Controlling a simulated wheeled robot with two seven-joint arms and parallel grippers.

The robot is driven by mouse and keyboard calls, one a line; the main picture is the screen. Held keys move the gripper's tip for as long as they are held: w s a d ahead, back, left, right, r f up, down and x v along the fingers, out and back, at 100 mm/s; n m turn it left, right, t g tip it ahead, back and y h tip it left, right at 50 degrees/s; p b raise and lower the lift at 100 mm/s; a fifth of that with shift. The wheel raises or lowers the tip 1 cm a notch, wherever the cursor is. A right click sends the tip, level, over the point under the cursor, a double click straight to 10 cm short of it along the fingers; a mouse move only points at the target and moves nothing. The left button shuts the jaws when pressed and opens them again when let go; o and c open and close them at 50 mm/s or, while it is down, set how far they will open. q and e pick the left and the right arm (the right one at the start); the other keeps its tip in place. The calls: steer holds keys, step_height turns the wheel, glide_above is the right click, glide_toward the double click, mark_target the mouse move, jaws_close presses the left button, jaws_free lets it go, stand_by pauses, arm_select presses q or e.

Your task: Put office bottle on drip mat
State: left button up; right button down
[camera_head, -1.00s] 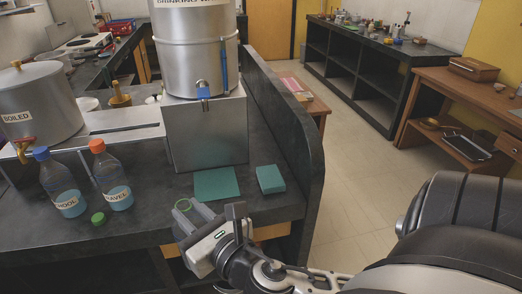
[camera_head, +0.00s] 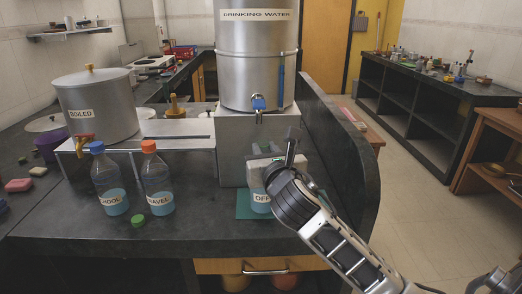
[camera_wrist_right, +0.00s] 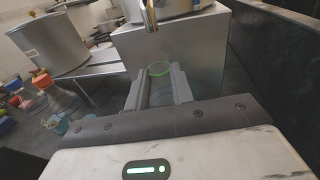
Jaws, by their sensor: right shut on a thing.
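The office bottle (camera_head: 261,203), with blue liquid and a label partly reading "OFF", is at the green drip mat (camera_head: 243,212) in front of the steel stand. I cannot tell whether its base touches the mat. My right gripper (camera_head: 265,160) is shut on the bottle's upper part and hides much of it. In the right wrist view my fingers (camera_wrist_right: 159,88) flank the bottle, whose green neck ring (camera_wrist_right: 159,69) shows between them.
The steel drinking water tank (camera_head: 256,60) with its tap (camera_head: 259,104) stands just behind and above. Two capped bottles, blue-capped (camera_head: 110,185) and orange-capped (camera_head: 156,185), stand to the left, near a loose green cap (camera_head: 137,221). A dark raised partition (camera_head: 340,150) bounds the right.

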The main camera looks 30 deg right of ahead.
steer(key=shift+w+d, duration=0.3)
steer(key=shift+w, duration=0.35)
steer(key=x, duration=0.2)
steer(key=shift+w+d+r, duration=0.1)
steer(key=shift+w, duration=0.3)
steer(key=shift+f, duration=0.9)
steer(key=c, duration=1.2)
jaws_free()
